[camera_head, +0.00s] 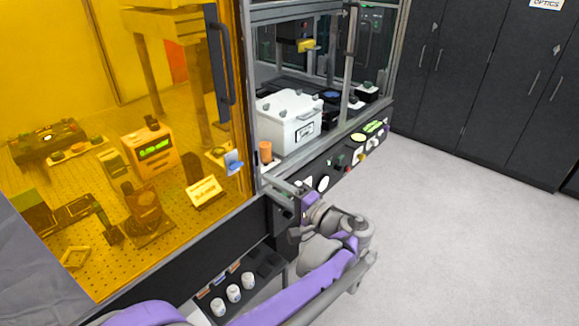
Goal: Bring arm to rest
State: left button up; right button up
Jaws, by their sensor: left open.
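My left arm, purple and grey, reaches in from the bottom left across the front of the machine. Its gripper (281,191) is open at the lower edge of the open bay, just in front of and below a small orange cylinder (265,152). I see nothing held between its fingers, though they are small and partly hidden. My right gripper is not in view.
A yellow transparent panel (110,100) with a dark handle covers the left bay. A white box (289,121) stands in the open bay. Several white containers (234,293) sit on a low shelf. Dark cabinets (480,80) stand behind clear floor (470,230).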

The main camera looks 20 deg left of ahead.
pick_arm(q)
jog(key=s+a+f+g+h, duration=0.2)
jog(key=s+a+f+h, duration=0.3)
jog(key=s+f+h, duration=0.5)
jog(key=s+d+f+n+h, duration=0.2)
jog(key=s+d+f+h, duration=0.1)
jog(key=s, duration=0.4)
jog(key=s+d+f+n+h+p, duration=0.1)
jog(key=s+d+f+n+h, duration=0.1)
jog(key=s+d+f, duration=0.3)
jog(key=s+d+h, duration=0.1)
jog(key=s, duration=0.2)
jog(key=shift+d+f+t+h, duration=0.25)
jog(key=shift+d+t+h, duration=0.05)
jog(key=shift+d, duration=0.05)
